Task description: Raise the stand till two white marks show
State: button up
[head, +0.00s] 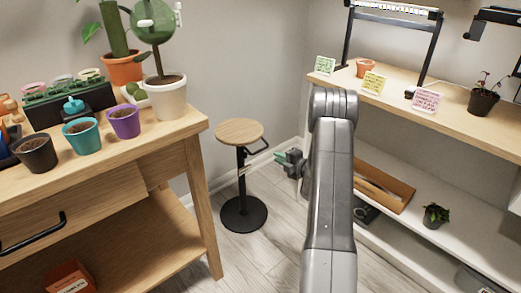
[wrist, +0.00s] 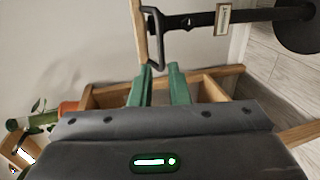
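The stand has a round wooden top (head: 240,131), a dark post (head: 241,172) and a round black base (head: 243,214). It stands upright on the floor. A black lever (head: 258,147) juts out under the top. In the wrist view the post (wrist: 260,15) lies sideways, with a small pale plate (wrist: 223,18) on it; I cannot make out white marks. My gripper (head: 285,158) is to the right of the stand. Its green fingers (wrist: 161,68) are apart, with the lever's bent end (wrist: 155,58) at their tips. I cannot tell whether they touch it.
A wooden bench (head: 185,135) with several pots is on the left. A shelf unit (head: 450,125) with cards and plants is on the right. Floor (head: 185,240) shows between them. A potted plant (head: 165,95) stands near the bench's corner.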

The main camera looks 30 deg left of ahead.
aim_at(260, 150)
jog(key=b+x, duration=0.2)
jog(key=x, duration=1)
jog(key=shift+d, duration=0.1)
grip_shut()
